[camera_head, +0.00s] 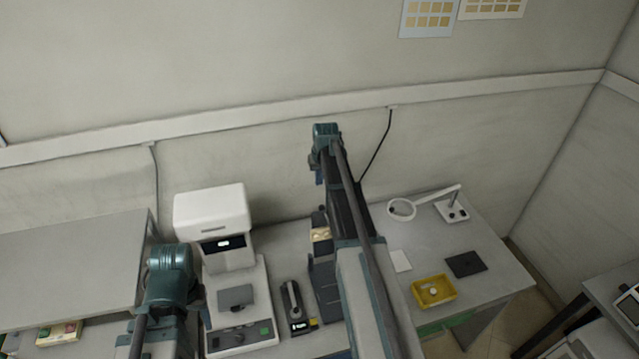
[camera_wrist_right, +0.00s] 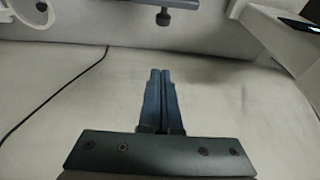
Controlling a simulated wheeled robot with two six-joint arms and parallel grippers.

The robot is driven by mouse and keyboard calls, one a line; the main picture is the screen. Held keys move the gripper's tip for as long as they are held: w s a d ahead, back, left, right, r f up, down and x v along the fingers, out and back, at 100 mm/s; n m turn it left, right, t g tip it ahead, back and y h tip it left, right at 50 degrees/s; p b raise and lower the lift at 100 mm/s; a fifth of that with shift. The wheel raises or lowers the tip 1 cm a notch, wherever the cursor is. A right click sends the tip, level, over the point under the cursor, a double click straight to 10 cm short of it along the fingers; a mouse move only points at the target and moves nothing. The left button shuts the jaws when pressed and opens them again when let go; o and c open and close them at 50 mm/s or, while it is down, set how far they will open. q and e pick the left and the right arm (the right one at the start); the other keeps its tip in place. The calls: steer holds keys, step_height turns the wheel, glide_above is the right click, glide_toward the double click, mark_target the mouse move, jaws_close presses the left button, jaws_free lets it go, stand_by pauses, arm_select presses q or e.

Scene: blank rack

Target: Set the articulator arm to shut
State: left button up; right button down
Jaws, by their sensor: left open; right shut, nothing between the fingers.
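In the head view the right gripper (camera_head: 319,175) is above and behind the articulator. My left gripper (camera_head: 196,298) is open in front of the white machine; its fingers are mostly hidden.
A white machine (camera_head: 214,212) stands left of the articulator. A black handheld device (camera_head: 291,300) is in front. A yellow tray (camera_head: 433,302), dark pad (camera_head: 466,264) and magnifier lamp (camera_head: 402,209) are at right. The wall (camera_head: 240,110) is close behind, with a hanging cable (camera_head: 377,150).

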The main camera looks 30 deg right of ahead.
step_height(320, 180, down, 8)
steer(key=s+b, duration=0.1)
steer(key=b, duration=0.6)
steer(key=shift+s+a, duration=0.15)
steer(key=shift+s, duration=0.1)
